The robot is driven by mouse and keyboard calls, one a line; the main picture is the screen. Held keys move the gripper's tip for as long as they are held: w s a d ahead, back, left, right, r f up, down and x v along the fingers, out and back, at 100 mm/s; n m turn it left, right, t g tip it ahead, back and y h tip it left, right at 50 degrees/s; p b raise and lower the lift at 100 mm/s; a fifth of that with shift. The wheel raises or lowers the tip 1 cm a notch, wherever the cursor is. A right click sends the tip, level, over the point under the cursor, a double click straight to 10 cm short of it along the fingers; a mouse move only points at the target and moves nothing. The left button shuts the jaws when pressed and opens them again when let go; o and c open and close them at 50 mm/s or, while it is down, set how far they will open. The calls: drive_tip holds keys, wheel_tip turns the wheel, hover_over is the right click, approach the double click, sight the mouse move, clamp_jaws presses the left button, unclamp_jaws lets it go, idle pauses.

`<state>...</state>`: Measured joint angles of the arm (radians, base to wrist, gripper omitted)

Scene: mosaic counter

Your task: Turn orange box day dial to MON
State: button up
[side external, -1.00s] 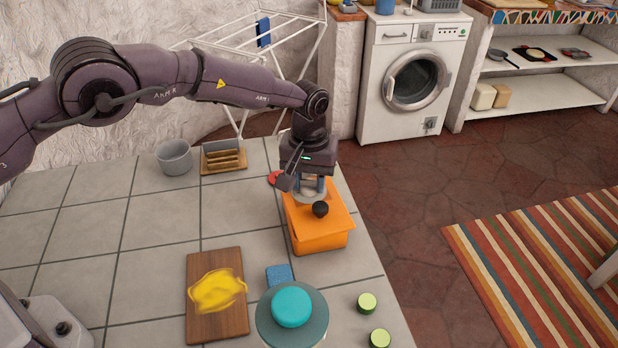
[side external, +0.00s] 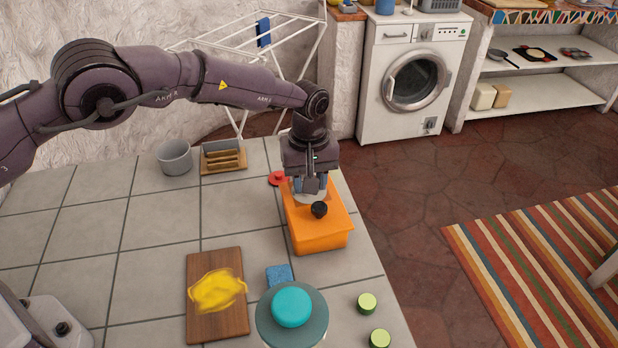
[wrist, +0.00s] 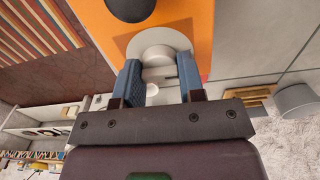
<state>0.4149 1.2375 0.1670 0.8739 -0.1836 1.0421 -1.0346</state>
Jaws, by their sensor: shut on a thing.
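The orange box (side external: 322,238) stands near the counter's right edge. A pale round dial (wrist: 160,38) sits on its top, with a raised pale grip in the middle. My gripper (wrist: 158,77) points down over the dial, its blue fingers on either side of this grip and shut on it. In the side view my gripper (side external: 313,186) hides most of the dial. A black round knob (side external: 319,209) is on the box top in front of the dial. No day lettering can be read, so I cannot tell which day the dial shows.
A red round thing (side external: 278,178) lies just left of the box. A blue sponge (side external: 279,275), a teal item on a round plate (side external: 264,330), and a wooden board (side external: 200,325) are nearer the camera. A grey pot (side external: 175,158) stands at the back. The counter's left is clear.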

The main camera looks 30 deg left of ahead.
idle(0.4)
drive_tip(key=o, duration=0.9)
drive_tip(key=shift+o, duration=0.2)
wheel_tip(320, 180, up, 13)
idle(0.3)
